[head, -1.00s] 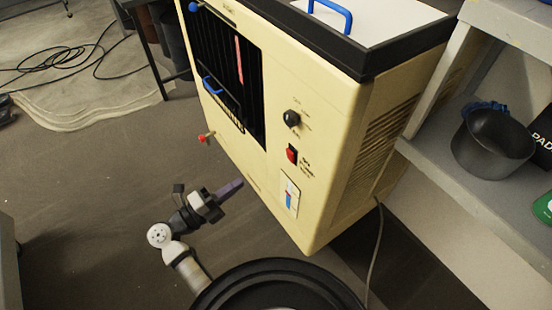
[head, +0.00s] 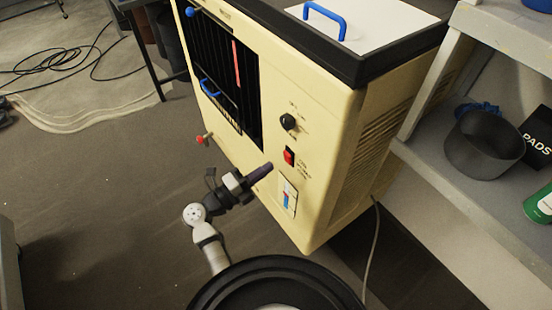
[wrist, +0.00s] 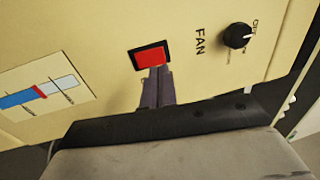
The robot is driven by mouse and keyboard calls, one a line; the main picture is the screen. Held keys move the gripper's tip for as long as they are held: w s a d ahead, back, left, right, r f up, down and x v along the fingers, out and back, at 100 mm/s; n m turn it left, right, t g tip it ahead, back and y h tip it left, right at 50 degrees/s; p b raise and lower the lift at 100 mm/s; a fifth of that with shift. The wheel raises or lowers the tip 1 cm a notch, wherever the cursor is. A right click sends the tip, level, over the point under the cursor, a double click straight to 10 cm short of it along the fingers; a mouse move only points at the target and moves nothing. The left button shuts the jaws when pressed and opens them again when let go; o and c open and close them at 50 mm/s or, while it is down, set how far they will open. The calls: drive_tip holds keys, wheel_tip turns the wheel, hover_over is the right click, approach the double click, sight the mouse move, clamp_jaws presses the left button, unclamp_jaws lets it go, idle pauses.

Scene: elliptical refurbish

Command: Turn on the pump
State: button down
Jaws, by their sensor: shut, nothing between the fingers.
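The beige cooler (head: 330,125) stands in front of me with its controls on the front panel. A red rocker switch (head: 289,157) in a black frame sits below a black round knob (head: 288,121). In the wrist view the red switch (wrist: 149,55) is beside the printed word FAN, and the knob (wrist: 236,37) has small lettering, partly legible as OFF. I cannot read a pump label. My gripper (head: 268,168) is shut and empty, pointing at the panel. In the wrist view its fingertips (wrist: 157,70) overlap the switch's lower edge; I cannot tell whether they touch it.
A blue and red level gauge (head: 289,197) is below the switch. A red-tipped valve (head: 201,139) sticks out at the panel's left. A grey shelf (head: 450,190) with a dark pot (head: 484,147) stands at right. The floor at left is mostly clear.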

sight(285, 156)
drive_tip(key=shift+p+x, duration=0.35)
drive_tip(key=shift+x, duration=1.8)
drive_tip(key=shift+w+d+r+p, duration=0.15)
drive_tip(key=shift+r+p, duration=0.3)
drive_tip(key=shift+p, duration=0.55)
drive_tip(key=shift+f, duration=0.35)
